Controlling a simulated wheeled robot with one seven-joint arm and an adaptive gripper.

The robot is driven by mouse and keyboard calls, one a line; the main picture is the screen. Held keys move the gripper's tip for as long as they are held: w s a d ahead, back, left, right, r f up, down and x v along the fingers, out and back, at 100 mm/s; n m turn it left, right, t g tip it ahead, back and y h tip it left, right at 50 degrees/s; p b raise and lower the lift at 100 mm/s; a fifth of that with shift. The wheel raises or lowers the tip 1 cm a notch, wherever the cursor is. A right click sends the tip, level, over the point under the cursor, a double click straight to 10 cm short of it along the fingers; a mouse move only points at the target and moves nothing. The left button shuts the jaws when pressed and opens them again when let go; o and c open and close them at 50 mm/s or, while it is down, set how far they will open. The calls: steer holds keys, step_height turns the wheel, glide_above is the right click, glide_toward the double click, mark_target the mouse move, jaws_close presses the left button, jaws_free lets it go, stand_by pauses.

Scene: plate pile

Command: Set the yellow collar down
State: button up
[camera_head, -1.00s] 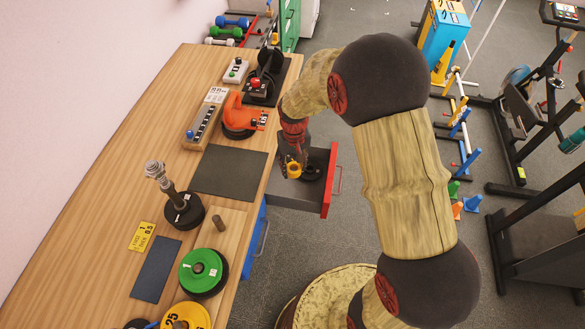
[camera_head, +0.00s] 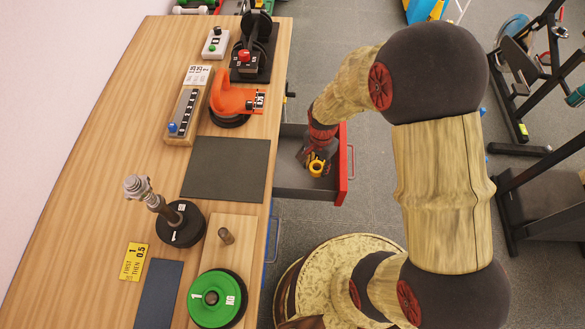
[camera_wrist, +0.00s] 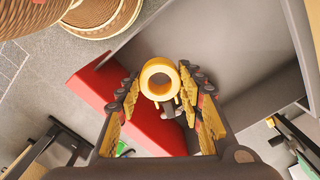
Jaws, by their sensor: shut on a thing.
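The yellow collar (camera_wrist: 160,79) is a small ring with a round hole, held between the fingertips of my gripper (camera_wrist: 163,95) in the wrist view. In the head view the yellow collar (camera_head: 317,166) shows at the end of my arm, over the open drawer with a red front (camera_head: 343,165). My gripper (camera_head: 318,158) is shut on the collar and points down into the drawer area. I cannot tell from these views whether the collar touches the drawer floor (camera_head: 290,180).
On the wooden table (camera_head: 110,120) are a dark grey mat (camera_head: 226,168), a post on a black base (camera_head: 180,224), a green plate (camera_head: 217,298), an orange tool (camera_head: 235,97) and a yellow card (camera_head: 133,262). The grey mat is bare. The red drawer front stands up as an edge.

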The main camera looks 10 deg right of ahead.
mark_target(314, 184)
step_height(314, 184, down, 10)
steer(key=b, duration=0.3)
steer(key=shift+b, duration=0.4)
steer(key=shift+f, duration=0.2)
steer(key=o, duration=1.3)
steer(key=shift+r, duration=0.15)
